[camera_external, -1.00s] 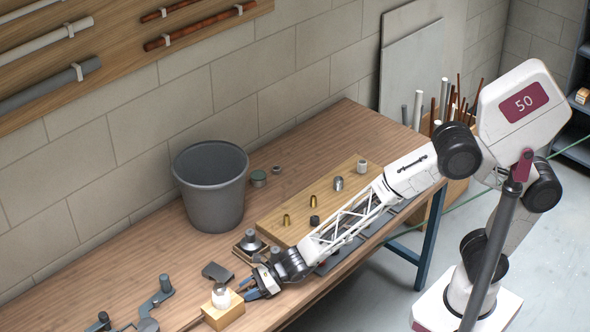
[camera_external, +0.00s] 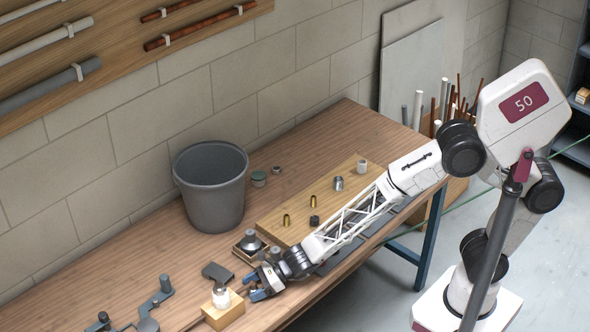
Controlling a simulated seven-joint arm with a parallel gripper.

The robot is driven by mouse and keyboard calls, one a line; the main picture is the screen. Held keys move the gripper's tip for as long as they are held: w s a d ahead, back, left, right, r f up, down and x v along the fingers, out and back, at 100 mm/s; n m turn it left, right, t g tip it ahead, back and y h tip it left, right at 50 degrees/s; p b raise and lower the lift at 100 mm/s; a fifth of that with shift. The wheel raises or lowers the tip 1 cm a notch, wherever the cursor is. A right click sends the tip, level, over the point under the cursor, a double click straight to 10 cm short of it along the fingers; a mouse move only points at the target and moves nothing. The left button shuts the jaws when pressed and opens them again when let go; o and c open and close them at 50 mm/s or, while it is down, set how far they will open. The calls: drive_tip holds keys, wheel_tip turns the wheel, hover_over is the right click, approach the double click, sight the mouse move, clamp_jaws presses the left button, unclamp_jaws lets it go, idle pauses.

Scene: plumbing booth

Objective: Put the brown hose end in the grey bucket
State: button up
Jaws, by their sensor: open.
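The grey bucket (camera_external: 212,205) stands upright on the workbench near the wall, and its visible inside looks empty. My gripper (camera_external: 254,287) is low over the front of the bench, its blue-tipped fingers apart, just right of a small wooden block (camera_external: 224,313) with a white fitting (camera_external: 221,296) on top. I see nothing between the fingers. I cannot clearly pick out the brown hose end; a thin brown piece (camera_external: 194,323) beside the block may belong to it. The gripper is to the front and right of the bucket.
A wooden board (camera_external: 275,228) holds several small fittings. A round metal piece on a base (camera_external: 251,243) stands between bucket and gripper. A dark flat piece (camera_external: 217,271) and grey clamp-like tools (camera_external: 153,300) lie to the left. The bench (camera_external: 130,262) is clear left of the bucket.

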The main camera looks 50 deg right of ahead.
sight(252, 282)
drive_tip(key=shift+v, duration=5.25)
drive_tip(key=shift+o, duration=0.3)
drive_tip(key=shift+a+r, duration=0.15)
drive_tip(key=shift+s+a+r+n+g, duration=0.2)
drive_tip(key=shift+a+n+g, duration=0.15)
drive_tip(key=shift+n, duration=0.35)
drive_tip(key=s+a+r+n+g+h, duration=0.25)
drive_tip(key=a+n+g, duration=0.4)
drive_tip(key=n, duration=1.25)
drive_tip(key=w+n+h, duration=0.1)
drive_tip(key=n+h, duration=0.1)
drive_tip(key=n, duration=0.3)
drive_tip(key=w+n+t+h, duration=0.1)
drive_tip(key=w+n+h, duration=0.1)
drive_tip(key=n, duration=0.3)
drive_tip(key=w+n+h, duration=0.2)
drive_tip(key=n+h, duration=0.1)
drive_tip(key=n, duration=0.2)
drive_tip(key=shift+w+a+r+h, duration=0.2)
drive_tip(key=shift+w+r+h, duration=0.05)
drive_tip(key=shift+h, duration=0.1)
drive_tip(key=shift+w+r+n+t, duration=0.2)
drive_tip(key=shift+w+n+t, duration=0.3)
drive_tip(key=shift+w+n, duration=0.25)
drive_tip(key=shift+s, duration=0.1)
